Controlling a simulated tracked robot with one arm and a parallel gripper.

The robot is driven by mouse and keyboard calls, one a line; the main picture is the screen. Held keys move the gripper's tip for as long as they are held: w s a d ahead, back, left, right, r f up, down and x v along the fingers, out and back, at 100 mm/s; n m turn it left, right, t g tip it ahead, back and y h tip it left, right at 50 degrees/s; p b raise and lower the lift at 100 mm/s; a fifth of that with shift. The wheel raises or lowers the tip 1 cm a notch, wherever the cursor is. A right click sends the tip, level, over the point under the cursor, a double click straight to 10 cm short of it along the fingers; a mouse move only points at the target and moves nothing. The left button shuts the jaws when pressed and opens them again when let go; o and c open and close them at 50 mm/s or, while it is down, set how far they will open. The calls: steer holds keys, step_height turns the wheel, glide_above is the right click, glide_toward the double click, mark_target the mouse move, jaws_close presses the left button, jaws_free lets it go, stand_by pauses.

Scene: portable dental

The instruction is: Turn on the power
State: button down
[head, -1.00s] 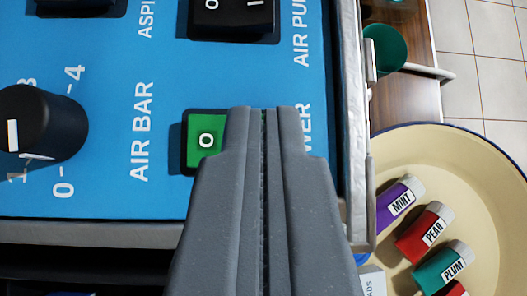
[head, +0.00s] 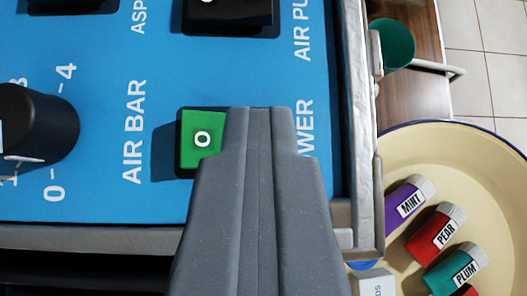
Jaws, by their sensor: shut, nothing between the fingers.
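The green power rocker switch (head: 200,140) sits on the blue control panel (head: 190,65), in a black frame. Its left end with the "O" mark shows; its right end is hidden behind my gripper. The label beside it is partly covered and reads "WER". My gripper (head: 258,112) is shut and empty, with its fingertips over the right part of the switch. I cannot tell whether the tips touch it.
A black knob (head: 38,135) by the "AIR BAR" label stands up at the left. A black rocker switch (head: 230,14) is above. At right, past the panel's metal edge (head: 362,120), a cream bowl (head: 400,160) holds several labelled tubes, and a green cup (head: 392,44) stands behind.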

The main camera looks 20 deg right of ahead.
steer(key=shift+a+r+p, duration=0.15)
steer(key=shift+a+p, duration=0.25)
steer(key=shift+a, duration=0.35)
steer(key=shift+r, duration=0.1)
step_height(320, 180, up, 4)
steer(key=p, duration=0.3)
steer(key=shift+w+a, duration=0.1)
steer(key=shift+a, duration=0.05)
steer(key=b+v, duration=0.1)
steer(key=v, duration=0.8)
steer(key=shift+s+r+b, duration=0.15)
steer(key=shift+s+b, duration=0.2)
steer(key=shift+a, duration=0.15)
